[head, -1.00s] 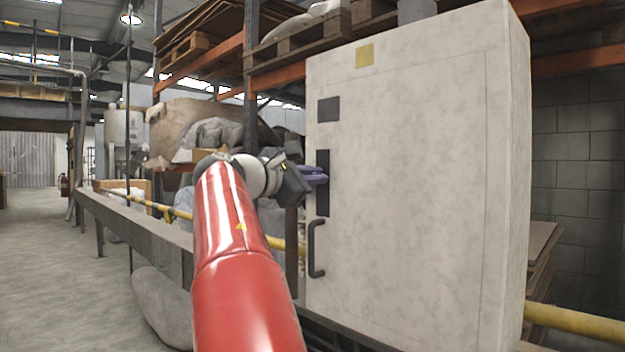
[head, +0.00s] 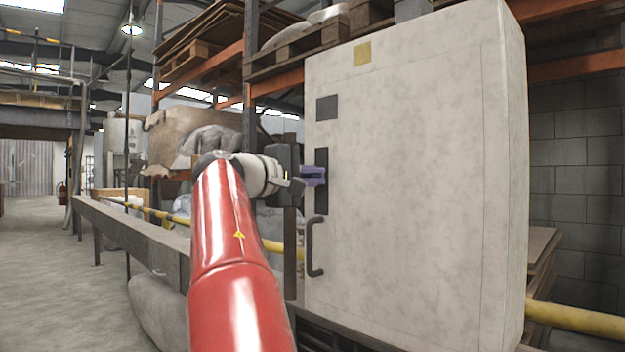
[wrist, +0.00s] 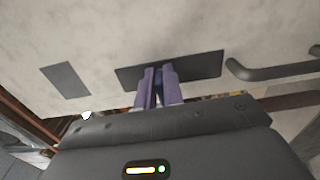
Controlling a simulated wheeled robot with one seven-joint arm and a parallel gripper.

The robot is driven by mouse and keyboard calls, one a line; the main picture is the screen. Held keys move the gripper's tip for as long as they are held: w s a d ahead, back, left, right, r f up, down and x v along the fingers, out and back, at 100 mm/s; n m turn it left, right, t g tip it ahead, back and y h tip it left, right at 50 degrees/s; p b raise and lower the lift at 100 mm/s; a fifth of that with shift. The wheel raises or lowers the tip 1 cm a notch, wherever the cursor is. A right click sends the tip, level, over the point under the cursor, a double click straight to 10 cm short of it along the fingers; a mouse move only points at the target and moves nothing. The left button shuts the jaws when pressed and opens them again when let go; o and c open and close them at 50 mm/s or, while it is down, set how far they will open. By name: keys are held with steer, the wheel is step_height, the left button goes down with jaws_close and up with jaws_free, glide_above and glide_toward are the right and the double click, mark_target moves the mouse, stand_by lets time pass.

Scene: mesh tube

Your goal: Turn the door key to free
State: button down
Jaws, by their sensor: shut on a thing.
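The pale cabinet door (head: 410,190) carries a tall dark lock plate (head: 322,200) near its left edge. The plate also shows in the wrist view (wrist: 200,69). My gripper (head: 318,175) is at this plate, its purple fingers pointing at the door. In the wrist view my gripper (wrist: 157,74) has its fingers close together, shut on the door key. The key is mostly hidden between the fingers; only a narrow dark bluish strip shows there. Its angle in the lock cannot be told. The door looks closed.
A dark bar handle (head: 314,247) sits on the door just below the lock plate. A dark square (head: 327,107) is above it. A yellow pipe (head: 575,320) and a grey rail (head: 135,228) run beside the cabinet. Open floor (head: 50,250) lies at the left.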

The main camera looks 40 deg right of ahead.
stand_by(0.4)
steer(key=c, duration=1.5)
jaws_free()
steer(key=a, duration=0.5)
steer(key=a+b, duration=0.1)
steer(key=a, duration=0.1)
steer(key=shift+s+a, duration=0.35)
steer(key=shift+f, duration=0.1)
